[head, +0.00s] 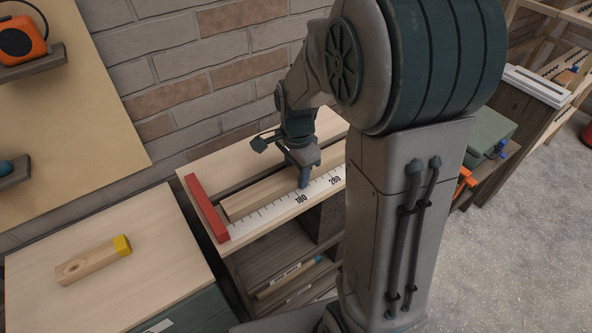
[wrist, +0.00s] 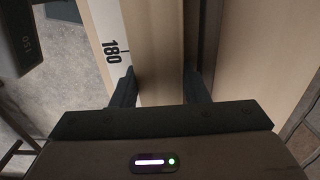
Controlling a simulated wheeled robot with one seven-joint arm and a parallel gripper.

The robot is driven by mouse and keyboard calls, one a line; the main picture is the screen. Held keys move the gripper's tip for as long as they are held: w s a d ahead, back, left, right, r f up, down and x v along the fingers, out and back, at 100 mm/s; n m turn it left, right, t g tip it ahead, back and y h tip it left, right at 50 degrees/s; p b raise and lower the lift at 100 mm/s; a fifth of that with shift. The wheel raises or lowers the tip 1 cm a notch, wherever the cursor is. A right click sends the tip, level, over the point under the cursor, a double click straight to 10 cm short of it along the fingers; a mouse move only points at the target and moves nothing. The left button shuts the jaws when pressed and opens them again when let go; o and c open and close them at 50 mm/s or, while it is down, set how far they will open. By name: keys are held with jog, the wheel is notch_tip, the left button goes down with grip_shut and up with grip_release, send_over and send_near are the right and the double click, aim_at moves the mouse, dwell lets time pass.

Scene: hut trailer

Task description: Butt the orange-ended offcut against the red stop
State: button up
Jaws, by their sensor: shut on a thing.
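A pale wooden offcut (head: 255,196) lies along the back of the white ruler (head: 270,213) on the bench. Its left end looks plain and sits close to the red stop (head: 207,208), with what looks like a narrow gap. No orange end shows; its right part is hidden behind my gripper and arm. My gripper (head: 304,182) points down and is shut on this offcut near the 180 mark. In the wrist view the dark fingers (wrist: 160,90) stand on both sides of the wood (wrist: 160,45).
A wooden block with a yellow end (head: 122,245) lies on the separate left table (head: 150,220). Shelves with strips (head: 290,275) are below the bench. A brick wall (head: 180,80) stands behind. My arm hides the bench's right part.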

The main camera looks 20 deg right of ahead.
aim_at(292, 174)
jog(key=shift+s+a, duration=0.2)
jog(key=shift+a, duration=0.55)
jog(key=o, duration=1.2)
jog(key=shift+o, duration=0.2)
jog(key=shift+r, duration=0.1)
jog(key=shift+r, duration=0.25)
notch_tip(292, 174, up, 13)
jog(key=b, duration=0.1)
jog(key=s+d+f+n+t, duration=0.1)
jog(key=s+f+n+t, duration=0.2)
jog(key=s+n, duration=1.1)
jog(key=shift+d+f+t, duration=0.15)
jog(key=shift+f+t, duration=0.15)
jog(key=shift+f, duration=0.2)
